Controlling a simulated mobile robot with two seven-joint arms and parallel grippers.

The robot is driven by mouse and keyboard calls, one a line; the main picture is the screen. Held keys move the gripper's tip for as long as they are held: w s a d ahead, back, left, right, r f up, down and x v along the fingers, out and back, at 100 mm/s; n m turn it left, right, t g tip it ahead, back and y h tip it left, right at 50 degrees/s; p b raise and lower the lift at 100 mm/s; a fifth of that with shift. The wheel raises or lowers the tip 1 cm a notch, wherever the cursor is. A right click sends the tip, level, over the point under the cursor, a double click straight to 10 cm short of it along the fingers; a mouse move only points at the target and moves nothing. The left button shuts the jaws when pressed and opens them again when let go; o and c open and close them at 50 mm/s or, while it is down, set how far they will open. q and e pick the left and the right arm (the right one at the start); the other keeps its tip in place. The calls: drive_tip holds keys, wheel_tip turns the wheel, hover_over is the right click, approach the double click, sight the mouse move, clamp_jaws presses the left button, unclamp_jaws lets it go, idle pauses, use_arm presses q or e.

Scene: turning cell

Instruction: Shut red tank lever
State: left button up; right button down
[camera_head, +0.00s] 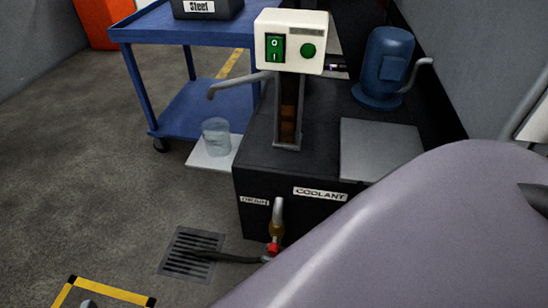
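The red tank lever (273,248) sits on a small brass drain valve (277,229) low on the front of the black coolant tank (268,186), below the DRAIN and COOLANT labels. The lever looks small and foreshortened, and I cannot tell its exact angle. A dark hose (230,258) runs from the valve to a floor grate. My large pale right arm covers the lower right, its edge close beside the valve. I cannot make out the right gripper's fingers or whether they touch the lever.
A floor grate (191,254) lies left of the valve. A clear beaker (216,137) stands on a white shelf (205,160) beside the tank. A blue cart (180,27), a switch box (291,41) and a blue pump (385,66) are behind. Open floor lies left.

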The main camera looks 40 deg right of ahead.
use_arm(q)
drive_tip(key=shift+r, duration=0.15)
use_arm(e)
drive_tip(key=shift+d+r+p, duration=0.1)
drive_tip(key=shift+r+p, duration=0.05)
drive_tip(key=shift+p, duration=0.3)
drive_tip(key=shift+s+r+g+p, duration=0.1)
drive_tip(key=shift+g+p, duration=0.25)
drive_tip(key=shift+g, duration=0.05)
use_arm(q)
drive_tip(key=g+p, duration=0.1)
drive_tip(key=p, duration=0.3)
drive_tip(key=n+g+p, duration=0.1)
drive_tip(key=g+p, duration=0.1)
drive_tip(key=p, duration=0.3)
drive_tip(key=shift+d+r+y, duration=0.15)
drive_tip(key=shift+r+y, duration=0.15)
drive_tip(key=shift+y, duration=0.1)
use_arm(e)
drive_tip(key=g+h, duration=0.2)
drive_tip(key=s+d+n+g+h, duration=0.1)
drive_tip(key=g, duration=0.2)
drive_tip(key=shift+s+d+r+h, duration=0.15)
drive_tip(key=shift+s+r+h, duration=0.05)
drive_tip(key=shift+h, duration=0.2)
